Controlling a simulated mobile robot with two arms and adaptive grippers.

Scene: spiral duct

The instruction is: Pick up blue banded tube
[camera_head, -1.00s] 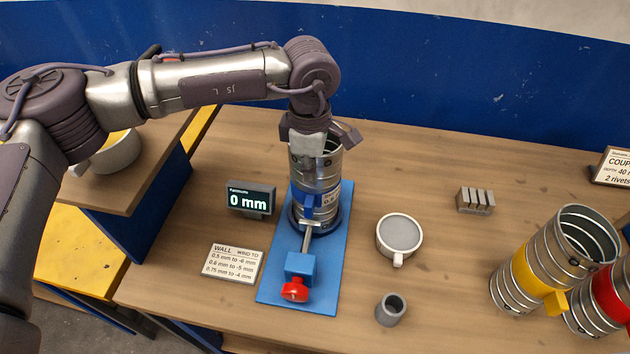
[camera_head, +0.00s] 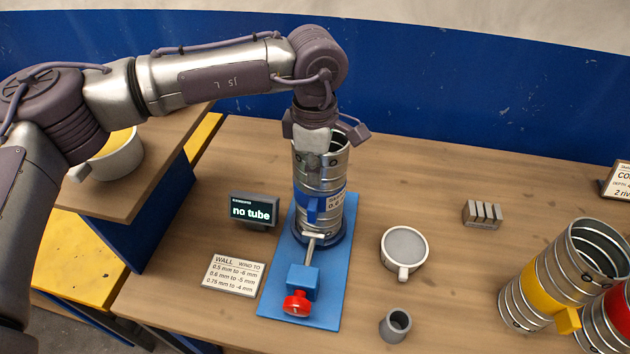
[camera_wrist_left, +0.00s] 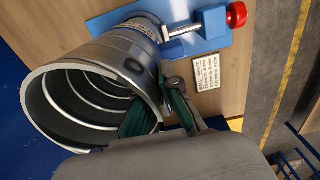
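The blue banded tube (camera_head: 318,178) is a ribbed metal spiral duct with a blue band and label. It stands upright at the blue fixture (camera_head: 332,292), at its round seat. My left gripper (camera_head: 313,158) is at the tube's top rim and shut on its wall. In the left wrist view, the tube (camera_wrist_left: 95,85) shows its open end, with one green-padded finger inside and the other outside the wall (camera_wrist_left: 160,112). Whether the tube's lower end clears the seat is hard to see. The display (camera_head: 254,210) reads "no tube". My right gripper is not in view.
A red knob (camera_head: 297,303) is at the fixture's front. A wall card (camera_head: 233,275) lies to the left. A mug (camera_head: 404,250), a small grey cup (camera_head: 395,325) and a slotted block (camera_head: 483,214) stand to the right. Yellow-banded (camera_head: 540,290) and red-banded (camera_head: 612,320) tubes stand far right.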

